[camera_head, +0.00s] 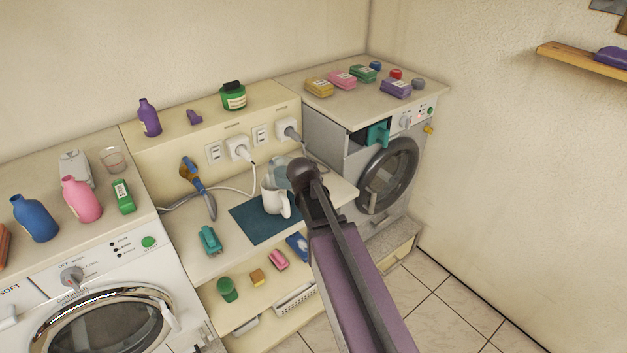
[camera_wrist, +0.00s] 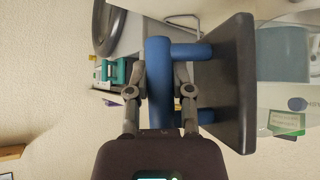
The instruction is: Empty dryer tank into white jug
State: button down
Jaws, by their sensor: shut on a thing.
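My gripper (camera_head: 298,178) is over the middle counter, beside and above the white jug (camera_head: 271,199). In the wrist view my gripper (camera_wrist: 157,85) is shut on the blue handle of the dryer tank (camera_wrist: 233,85). The tank has a dark front plate and a see-through body beyond it. In the head view the tank's pale, clear body (camera_head: 279,171) shows above the jug, partly hidden by my wrist. I cannot tell its exact tilt or whether water is flowing. The jug stands upright on a dark blue mat (camera_head: 250,223). The dryer (camera_head: 335,130) has a dark open slot at its upper left.
A teal object (camera_head: 378,135) sits at the dryer's open slot; it also shows in the wrist view (camera_wrist: 116,72). A blue-handled tool (camera_head: 192,175) and white plugs (camera_head: 240,148) with cables are behind the mat. A teal item (camera_head: 210,240) lies left of it.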

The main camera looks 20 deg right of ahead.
jog(key=shift+r+p, duration=0.55)
jog(key=shift+r, duration=0.2)
jog(key=shift+g+h, duration=0.3)
jog(key=shift+r+n, duration=0.2)
jog(key=shift+n, duration=0.1)
jog(key=shift+r+n+g+h+p, duration=0.4)
jog(key=shift+r+g+h+p, duration=0.25)
jog(key=shift+r+p, duration=0.55)
jog(key=shift+w+a+r, duration=0.1)
jog(key=shift+w+a+r+g+h+p, duration=0.1)
jog(key=shift+w+r+g+h+p, duration=0.05)
jog(key=shift+r+g+h+p, duration=0.3)
jog(key=shift+n, duration=0.3)
jog(key=shift+a+r+h+p, duration=0.1)
jog(key=shift+r+h+p, duration=0.3)
jog(key=shift+r, duration=0.15)
dwell(1.0)
